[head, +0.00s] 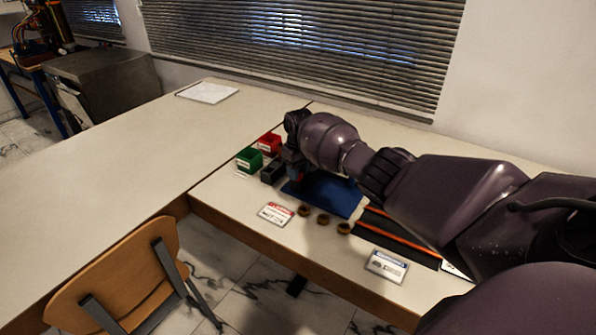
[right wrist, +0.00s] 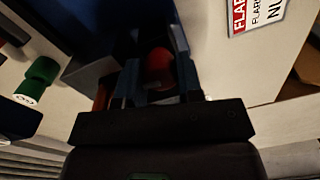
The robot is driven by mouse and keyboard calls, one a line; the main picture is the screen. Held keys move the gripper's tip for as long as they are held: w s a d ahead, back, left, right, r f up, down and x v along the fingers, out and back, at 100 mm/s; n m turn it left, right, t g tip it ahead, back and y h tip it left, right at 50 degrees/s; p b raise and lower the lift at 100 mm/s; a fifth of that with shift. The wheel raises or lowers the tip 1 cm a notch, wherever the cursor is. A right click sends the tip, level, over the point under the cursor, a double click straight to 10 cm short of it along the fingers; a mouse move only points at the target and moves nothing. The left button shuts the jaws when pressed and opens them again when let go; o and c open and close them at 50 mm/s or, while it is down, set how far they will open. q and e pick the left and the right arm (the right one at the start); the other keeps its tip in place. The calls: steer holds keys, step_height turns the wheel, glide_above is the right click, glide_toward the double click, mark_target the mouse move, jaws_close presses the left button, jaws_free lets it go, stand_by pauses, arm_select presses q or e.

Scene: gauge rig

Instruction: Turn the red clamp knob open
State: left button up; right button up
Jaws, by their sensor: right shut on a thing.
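The red clamp knob (right wrist: 159,62) sits between the two fingers of my right gripper (right wrist: 158,75) in the right wrist view. The gripper is shut on it. In the head view my right gripper (head: 294,172) points down at the left end of the blue base plate (head: 338,196). My arm and gripper hide most of the clamp there. How far the knob is turned cannot be told. My left gripper is in neither view.
Several brown rings (head: 323,219), a red-headed card (head: 276,213) and dark rails with orange strips (head: 398,238) lie in front. The left table (head: 110,170) is mostly clear.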

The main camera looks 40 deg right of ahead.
steer(key=shift+n, duration=0.6)
steer(key=o, duration=0.9)
steer(key=shift+r, duration=0.15)
steer(key=shift+w+r+p, duration=0.1)
steer(key=shift+r+p, duration=0.25)
steer(key=shift+r, duration=0.1)
step_height(320, 180, up, 7)
steer(key=p, duration=0.6)
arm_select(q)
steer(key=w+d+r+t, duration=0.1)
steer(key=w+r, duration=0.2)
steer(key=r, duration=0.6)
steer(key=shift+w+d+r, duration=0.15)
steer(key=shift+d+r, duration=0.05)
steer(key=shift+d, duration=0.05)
arm_select(e)
steer(key=shift+f, duration=0.1)
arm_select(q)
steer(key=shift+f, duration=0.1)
